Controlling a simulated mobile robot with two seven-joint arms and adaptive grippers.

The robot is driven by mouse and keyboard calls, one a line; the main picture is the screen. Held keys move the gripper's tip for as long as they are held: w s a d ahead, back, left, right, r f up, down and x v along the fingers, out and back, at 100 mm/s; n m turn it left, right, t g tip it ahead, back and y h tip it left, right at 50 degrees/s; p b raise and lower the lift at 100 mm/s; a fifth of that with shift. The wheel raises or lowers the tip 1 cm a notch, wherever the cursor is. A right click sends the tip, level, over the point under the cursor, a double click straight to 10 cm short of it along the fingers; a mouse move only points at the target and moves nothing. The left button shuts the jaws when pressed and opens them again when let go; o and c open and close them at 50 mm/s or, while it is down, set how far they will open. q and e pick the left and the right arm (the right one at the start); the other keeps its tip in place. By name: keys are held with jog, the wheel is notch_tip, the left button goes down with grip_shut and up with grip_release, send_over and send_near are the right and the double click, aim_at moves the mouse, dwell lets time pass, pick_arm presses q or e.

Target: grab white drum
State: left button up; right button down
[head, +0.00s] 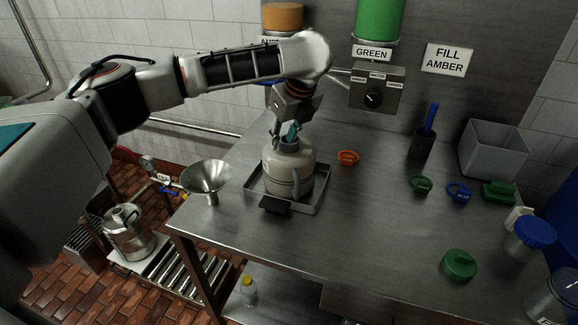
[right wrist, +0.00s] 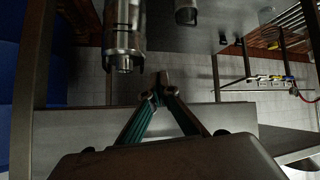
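The white drum (head: 287,172) is a cream jug with a grey-blue neck and a side handle. It stands upright in a shallow metal tray (head: 318,203) on the steel table in the head view. My left gripper (head: 287,134) points down right at the drum's neck. Its fingers look spread, with a teal pad showing, and I see no firm grip on the neck. The exact contact is too small to tell. My right gripper (right wrist: 158,92) shows in the right wrist view with its fingertips together and nothing between them.
A metal funnel (head: 207,178) stands left of the tray. A green lid (head: 459,264), a grey bin (head: 493,149) and a blue-capped container (head: 530,236) are farther right.

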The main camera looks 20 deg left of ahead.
pick_arm(q)
jog(key=shift+f, duration=0.1)
grip_shut()
jog(key=shift+w+r, duration=0.15)
jog(key=shift+r, duration=0.05)
jog(key=shift+r, duration=0.1)
